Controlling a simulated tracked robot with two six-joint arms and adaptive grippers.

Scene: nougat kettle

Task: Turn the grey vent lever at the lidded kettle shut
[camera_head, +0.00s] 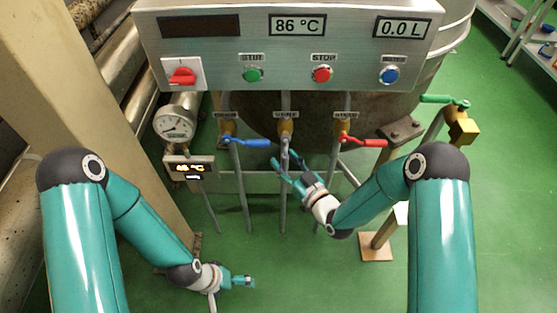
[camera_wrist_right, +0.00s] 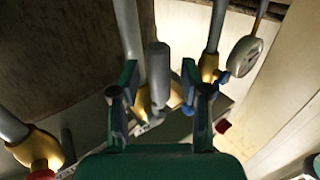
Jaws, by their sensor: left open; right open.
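The grey vent lever (camera_head: 284,146) hangs from the middle valve below the control panel, between a blue and a red lever. In the right wrist view the grey lever (camera_wrist_right: 158,75) shows as a grey cylinder between the two fingers. My right gripper (camera_head: 290,167) is open at the lever's lower end; I cannot tell whether a finger touches it. The wrist view shows a gap on both sides of the lever. My left gripper (camera_head: 244,282) is open and empty, low over the green floor. The kettle is mostly hidden behind the panel.
The blue lever (camera_head: 254,143) and red lever (camera_head: 370,142) flank the grey one closely. Vertical pipes run below the valves. A dial gauge (camera_head: 175,125) is at left, a green-handled valve (camera_head: 443,100) at right. The green floor in front is clear.

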